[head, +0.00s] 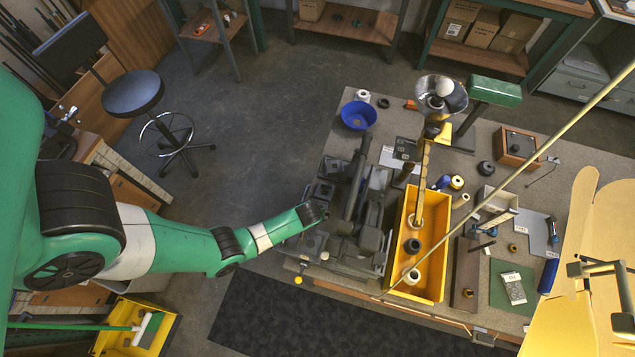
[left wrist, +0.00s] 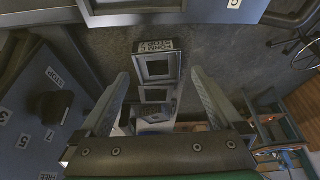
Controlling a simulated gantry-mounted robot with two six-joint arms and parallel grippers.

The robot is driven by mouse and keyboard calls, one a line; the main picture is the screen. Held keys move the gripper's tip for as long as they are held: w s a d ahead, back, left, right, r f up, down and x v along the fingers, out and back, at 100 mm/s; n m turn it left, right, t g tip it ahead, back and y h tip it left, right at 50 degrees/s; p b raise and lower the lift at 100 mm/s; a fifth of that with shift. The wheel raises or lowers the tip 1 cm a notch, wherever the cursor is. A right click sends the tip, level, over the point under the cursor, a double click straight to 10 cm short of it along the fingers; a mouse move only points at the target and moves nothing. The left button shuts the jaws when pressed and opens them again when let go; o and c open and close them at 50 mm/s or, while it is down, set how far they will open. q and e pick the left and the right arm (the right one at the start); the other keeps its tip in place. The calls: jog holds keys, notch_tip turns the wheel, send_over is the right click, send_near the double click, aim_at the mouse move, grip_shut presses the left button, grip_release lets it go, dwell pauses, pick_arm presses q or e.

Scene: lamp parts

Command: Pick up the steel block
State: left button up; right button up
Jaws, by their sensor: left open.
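My left gripper (head: 326,216) reaches in from the left over a grey machine fixture (head: 372,200) at the table's left end. In the left wrist view the left gripper (left wrist: 162,82) is open, its two fingers spread apart with nothing held between them. I cannot tell for sure which piece is the steel block.
A yellow bin (head: 439,232) with round parts stands right of the fixture. A blue bowl (head: 358,115) and a lamp-like stand with a shiny bowl (head: 456,92) are at the back. A long thin pole (head: 520,172) crosses over the table. Small parts crowd the right side.

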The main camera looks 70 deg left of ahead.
pick_arm(q)
jog(key=b+x, duration=0.4)
jog(key=x, duration=0.1)
jog(key=shift+w+a+b, duration=0.15)
jog(key=shift+w+b, duration=0.15)
jog(key=shift+w, duration=0.05)
jog(key=shift+r, duration=0.1)
grip_shut()
